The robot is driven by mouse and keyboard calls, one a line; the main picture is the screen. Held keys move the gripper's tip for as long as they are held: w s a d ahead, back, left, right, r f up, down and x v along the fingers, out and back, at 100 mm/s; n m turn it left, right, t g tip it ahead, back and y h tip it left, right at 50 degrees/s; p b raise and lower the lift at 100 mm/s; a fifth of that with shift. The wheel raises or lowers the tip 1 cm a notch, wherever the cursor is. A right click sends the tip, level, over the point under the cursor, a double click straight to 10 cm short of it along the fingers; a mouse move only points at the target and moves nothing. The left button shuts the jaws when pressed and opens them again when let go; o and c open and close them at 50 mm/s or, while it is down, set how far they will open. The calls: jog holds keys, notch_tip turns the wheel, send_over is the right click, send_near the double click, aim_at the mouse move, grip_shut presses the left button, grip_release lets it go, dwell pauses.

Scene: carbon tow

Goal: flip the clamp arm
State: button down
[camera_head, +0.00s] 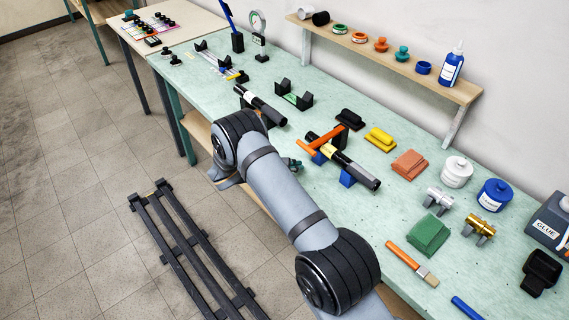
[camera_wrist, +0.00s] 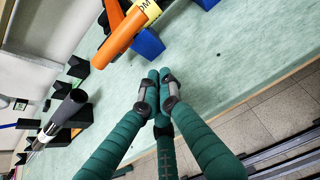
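The orange clamp arm (camera_head: 327,137) slants across the black tube near its left end, beside a dark upright post. In the wrist view the orange bar (camera_wrist: 118,40) is at the upper left, with its free end toward the camera. The black tube (camera_head: 355,169) rests on blue blocks (camera_head: 347,179) and has a yellow label. A blue block also shows in the wrist view (camera_wrist: 148,43). My gripper (camera_wrist: 159,76) has teal fingers whose tips are together, with nothing seen between them. It is over the bench's front part, apart from the orange bar. In the head view my arm hides most of it.
Another black tube (camera_head: 262,106) lies farther left along the bench (camera_head: 300,182). Black, yellow and red blocks (camera_head: 409,164) sit behind and to the right. Bare bench surface lies around my gripper.

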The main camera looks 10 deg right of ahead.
jog(key=r, duration=0.1)
jog(key=r+p, duration=0.1)
jog(key=d+r+p, duration=0.1)
jog(key=shift+w+r, duration=0.25)
jog(key=shift+r, duration=0.05)
jog(key=shift+w+p, duration=0.1)
jog(key=shift+p, duration=0.2)
jog(key=shift+r, duration=0.1)
